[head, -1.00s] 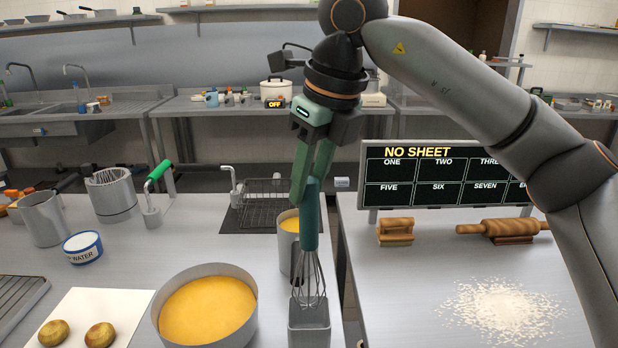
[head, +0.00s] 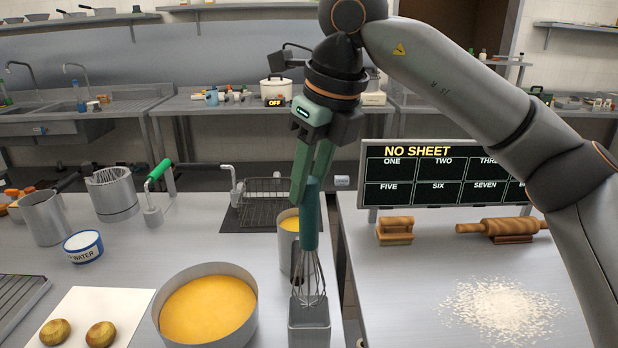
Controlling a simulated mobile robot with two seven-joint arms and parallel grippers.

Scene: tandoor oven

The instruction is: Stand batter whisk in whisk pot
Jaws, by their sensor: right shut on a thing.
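The batter whisk (head: 310,220) has a teal handle and a wire head, and it hangs upright with the wires down. My right gripper (head: 311,184) is shut on the top of its handle. The whisk pot (head: 309,335) is a square grey metal container at the front edge of the left counter. The lower wires of the whisk are at the pot's mouth; I cannot tell how far inside they reach. My left gripper is not in view.
A wide pan of yellow batter (head: 163,324) stands left of the pot. A tall batter container (head: 284,252) stands just behind the whisk. A gap separates this counter from the right one, which holds a rolling pin (head: 500,228) and spilled flour (head: 503,310).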

